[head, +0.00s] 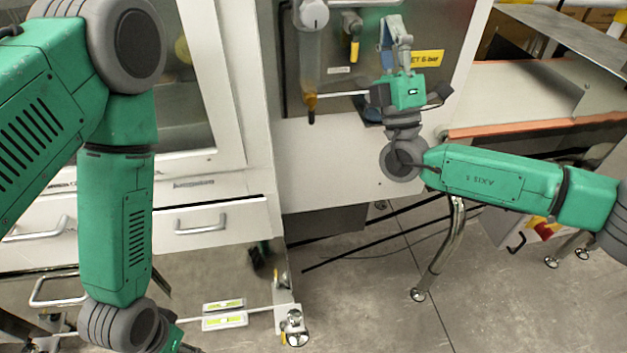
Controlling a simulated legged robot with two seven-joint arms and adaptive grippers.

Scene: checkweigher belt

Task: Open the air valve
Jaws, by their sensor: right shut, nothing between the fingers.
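A grey air panel (345,75) is on the white machine front, with a yellow label (428,58) reading in part "ET 6 bar". A small valve with a yellow handle (354,50) hangs below a pipe at its top. A blue-grey part (385,34) shows just left of my right fingers; I cannot tell if it is the air valve's lever. My right gripper (398,32) is in front of the panel, fingers up, shut and empty. It hides part of the panel; I cannot tell if it touches anything.
A clear filter bowl (311,60) with an amber lower end hangs on the panel's left. A conveyor belt (510,90) with an orange edge is at right. White drawers (215,228) and a cabinet stand at left. The floor (370,290) in front is mostly clear.

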